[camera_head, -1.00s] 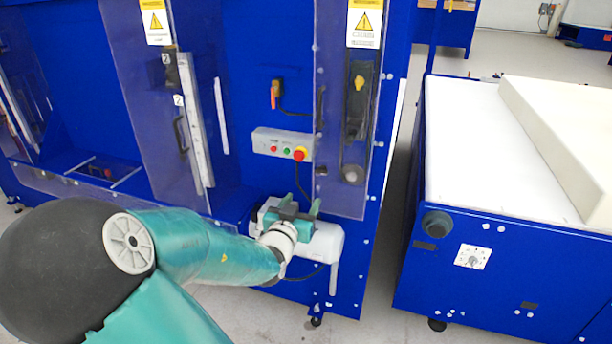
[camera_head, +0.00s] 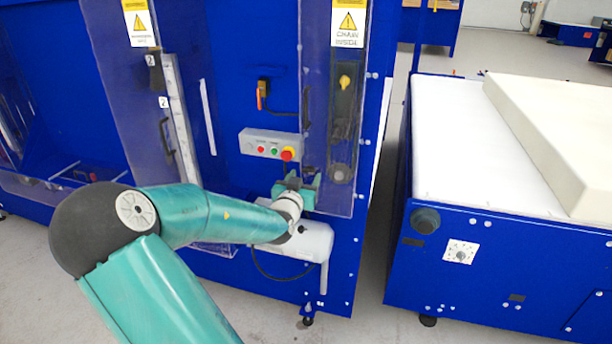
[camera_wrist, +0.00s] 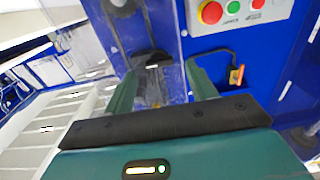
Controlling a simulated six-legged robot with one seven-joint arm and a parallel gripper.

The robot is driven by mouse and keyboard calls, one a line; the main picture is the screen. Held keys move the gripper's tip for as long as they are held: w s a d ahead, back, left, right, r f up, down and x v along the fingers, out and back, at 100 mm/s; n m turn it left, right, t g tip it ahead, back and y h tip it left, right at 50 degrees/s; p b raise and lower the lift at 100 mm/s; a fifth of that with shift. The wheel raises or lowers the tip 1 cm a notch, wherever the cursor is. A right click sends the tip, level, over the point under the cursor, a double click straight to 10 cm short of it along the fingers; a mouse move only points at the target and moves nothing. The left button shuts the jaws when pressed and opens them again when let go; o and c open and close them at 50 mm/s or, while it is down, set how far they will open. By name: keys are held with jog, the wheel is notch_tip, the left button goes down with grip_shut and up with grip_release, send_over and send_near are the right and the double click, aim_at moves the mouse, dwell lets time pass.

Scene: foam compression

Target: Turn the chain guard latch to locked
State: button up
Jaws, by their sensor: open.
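The chain guard (camera_head: 318,150) is a tall clear panel at the right of the blue machine, with a "chain inside" warning label on top. A small yellow piece (camera_head: 345,82) on a dark upright part looks like the latch; its setting is too small to read. My gripper (camera_head: 297,180) is open, low by the guard's lower left, below the yellow piece and the control box. In the wrist view, my gripper (camera_wrist: 160,72) has its two green fingers apart. A dark rounded part (camera_wrist: 150,58) shows beyond and between them; I cannot tell whether they touch it.
A grey control box (camera_head: 268,144) with red and green buttons is just above my gripper. An orange switch (camera_head: 263,90) hangs above that. A white motor housing (camera_head: 306,240) lies below. A blue table (camera_head: 480,260) with foam stands right, across a narrow gap.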

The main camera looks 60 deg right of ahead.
aim_at(309, 171)
jog(key=shift+w+d, duration=0.15)
jog(key=shift+d, duration=0.9)
jog(key=shift+c, duration=0.5)
jog(key=c, duration=0.9)
